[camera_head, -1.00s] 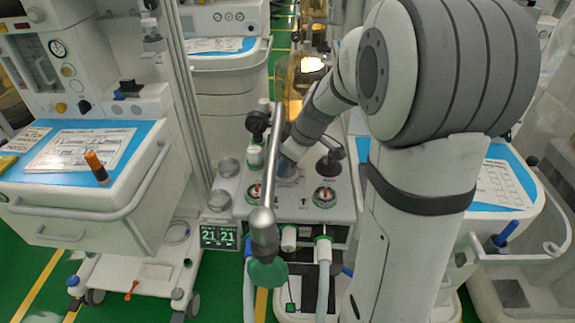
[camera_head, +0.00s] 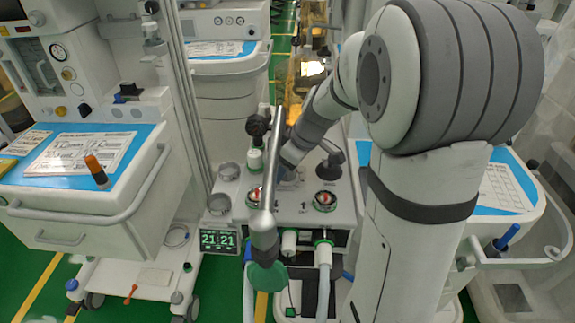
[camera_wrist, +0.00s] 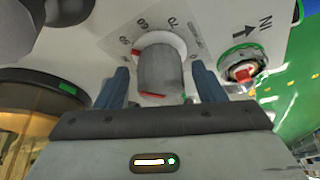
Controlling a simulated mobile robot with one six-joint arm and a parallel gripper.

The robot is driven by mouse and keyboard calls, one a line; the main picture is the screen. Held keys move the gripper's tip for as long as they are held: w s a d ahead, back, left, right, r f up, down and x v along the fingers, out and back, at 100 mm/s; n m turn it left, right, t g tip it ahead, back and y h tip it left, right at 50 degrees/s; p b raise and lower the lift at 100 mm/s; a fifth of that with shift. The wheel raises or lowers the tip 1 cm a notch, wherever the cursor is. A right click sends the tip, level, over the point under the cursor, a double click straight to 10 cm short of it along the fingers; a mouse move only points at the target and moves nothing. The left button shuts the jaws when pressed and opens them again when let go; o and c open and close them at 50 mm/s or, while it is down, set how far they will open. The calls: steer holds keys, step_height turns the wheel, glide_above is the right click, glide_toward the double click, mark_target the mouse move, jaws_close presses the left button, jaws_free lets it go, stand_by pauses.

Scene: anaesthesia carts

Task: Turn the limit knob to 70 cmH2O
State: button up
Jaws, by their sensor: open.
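The limit knob (camera_wrist: 160,72) is a grey cylinder on a white base in the wrist view. A printed scale around it shows 60 and 70 at its far side. A red mark shows at the knob's base on the left, near the lower numbers, and another red strip is on its near end. I cannot tell the exact setting. My gripper (camera_wrist: 160,86) is open, with one blue finger on each side of the knob. Gaps show between fingers and knob. In the head view, my gripper (camera_head: 289,172) is low over the white panel, and the knob is hidden there.
A red-and-white port (camera_wrist: 242,71) with a green ring and an "IN" arrow sits right of the knob. In the head view, a metal tube (camera_head: 270,175) rises close left of my gripper. A small display (camera_head: 217,241) reads 21 and 21. A dark-topped post (camera_head: 331,160) stands right.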

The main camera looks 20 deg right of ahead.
steer(key=v, duration=0.8)
steer(key=shift+p, duration=0.35)
